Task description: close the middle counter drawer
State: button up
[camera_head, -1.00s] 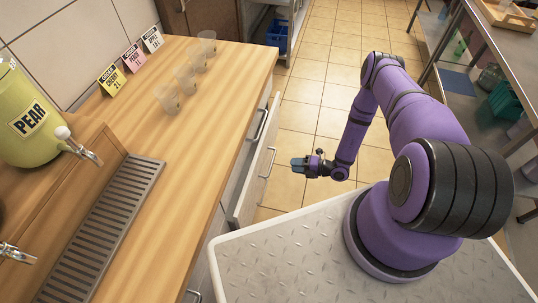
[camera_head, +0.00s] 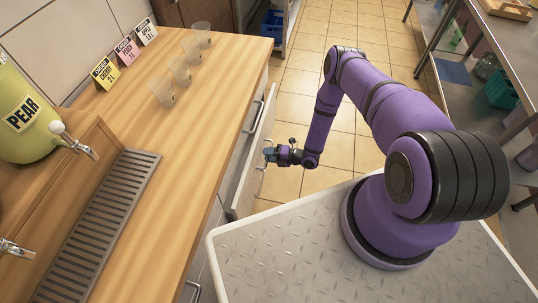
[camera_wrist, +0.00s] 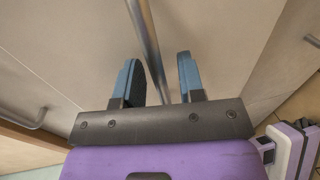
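The middle counter drawer (camera_head: 243,187) is pulled out of the counter, its pale front standing off the cabinet face. My gripper (camera_head: 269,154) is at the outer side of this front, close to its handle. In the wrist view, the grey handle bar (camera_wrist: 147,38) runs between the two blue fingertips of my gripper (camera_wrist: 160,75). The fingers are open, with a visible gap on each side of the bar. Whether a finger touches the drawer front is hard to tell.
The wooden counter (camera_head: 205,100) carries several clear cups, price cards, a green PEAR dispenser (camera_head: 30,115) and a drip grate (camera_head: 100,225). Another handle (camera_head: 193,291) shows nearer on the counter front. Tiled floor (camera_head: 345,110) lies free to the right, before a metal table (camera_head: 500,50).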

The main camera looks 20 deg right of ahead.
aim_at(260, 153)
grip_shut()
jog(key=shift+r+x, duration=0.2)
jog(key=shift+x, duration=0.85)
jog(key=shift+r+x, duration=0.2)
jog(key=shift+x, duration=0.8)
jog(key=shift+a, duration=0.1)
grip_release()
jog(key=shift+a, duration=0.1)
jog(key=v, duration=1)
jog(key=shift+d, duration=0.4)
jog(key=shift+s, duration=0.15)
